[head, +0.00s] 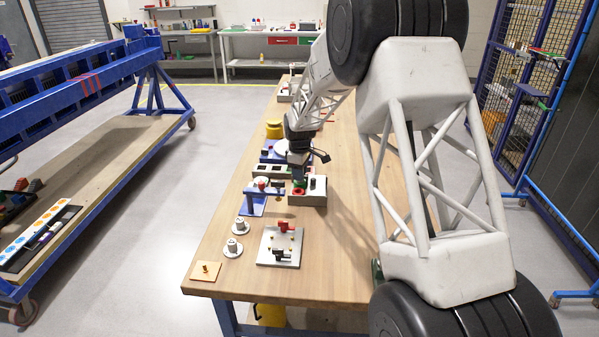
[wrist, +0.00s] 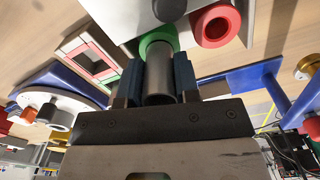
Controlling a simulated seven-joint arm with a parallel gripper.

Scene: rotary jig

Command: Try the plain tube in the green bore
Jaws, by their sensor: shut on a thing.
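My gripper (head: 298,168) is shut on a plain grey tube (wrist: 159,76), which stands between its two blue finger pads in the wrist view. The tube's far end meets the green bore (wrist: 156,39), a green ring on a pale block (head: 307,199). The tube looks roughly in line with the ring; I cannot tell whether it is inside or only at the mouth. A red bore (wrist: 215,25) sits beside the green one on the same block. In the head view my gripper covers the tube and part of the green ring.
A dark cylinder (wrist: 169,8) is on the block near the green ring. A blue stand (head: 255,200) is close on the left. A metal plate with red and black fittings (head: 279,247) and two white round pieces (head: 232,247) lie nearer. The table's right side is mostly clear.

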